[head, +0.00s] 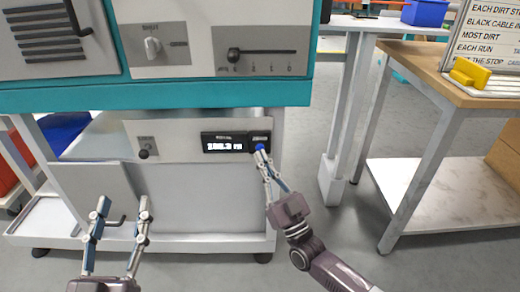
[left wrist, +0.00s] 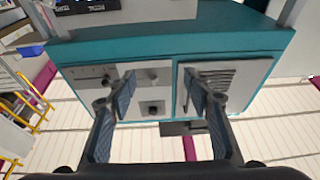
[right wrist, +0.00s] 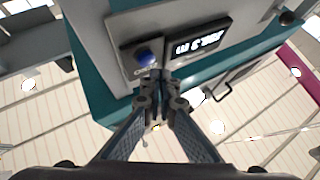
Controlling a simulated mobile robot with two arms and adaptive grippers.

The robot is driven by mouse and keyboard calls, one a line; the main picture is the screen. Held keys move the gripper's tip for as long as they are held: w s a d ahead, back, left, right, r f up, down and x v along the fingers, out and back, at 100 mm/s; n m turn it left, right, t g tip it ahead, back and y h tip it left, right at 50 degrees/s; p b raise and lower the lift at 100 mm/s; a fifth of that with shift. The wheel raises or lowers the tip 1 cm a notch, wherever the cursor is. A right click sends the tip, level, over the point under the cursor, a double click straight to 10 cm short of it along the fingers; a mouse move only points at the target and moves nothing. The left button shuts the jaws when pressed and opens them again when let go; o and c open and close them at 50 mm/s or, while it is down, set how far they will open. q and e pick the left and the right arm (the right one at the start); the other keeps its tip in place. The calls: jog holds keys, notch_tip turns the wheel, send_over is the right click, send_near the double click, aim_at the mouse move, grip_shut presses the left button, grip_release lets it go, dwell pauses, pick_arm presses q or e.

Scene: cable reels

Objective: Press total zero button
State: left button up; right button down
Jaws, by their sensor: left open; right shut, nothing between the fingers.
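The blue round button (head: 260,148) sits on a small plate at the right end of the machine's lower panel, beside the lit counter display (head: 223,142). In the right wrist view the button (right wrist: 146,57) and display (right wrist: 200,42) are close ahead. My right gripper (head: 263,158) is shut and empty, its tips just below the button; in the right wrist view its tips (right wrist: 160,77) lie near the button's edge. I cannot tell whether they touch it. My left gripper (head: 124,206) is open and empty in front of the machine's lower left; it also shows in the left wrist view (left wrist: 166,78).
The teal machine (head: 200,96) has a lever slider (head: 268,56), a selector knob (head: 152,46) and a small black knob (head: 144,154). A wooden-topped bench (head: 440,78) with a yellow object (head: 470,72) and a sign stands at the right. Open floor lies between.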

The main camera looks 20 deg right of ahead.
pick_arm(q)
jog(key=shift+r, duration=0.15)
pick_arm(e)
jog(key=shift+w+d, duration=0.1)
jog(key=shift+w, duration=0.05)
pick_arm(q)
jog(key=shift+s+d+r+t+h, duration=0.1)
jog(key=shift+s+r+t+h, duration=0.1)
jog(key=shift+r, duration=0.25)
jog(key=shift+s+r+t+h, duration=0.1)
jog(key=shift+r+t, duration=0.1)
jog(key=shift+r, duration=0.2)
pick_arm(e)
jog(key=shift+w, duration=0.25)
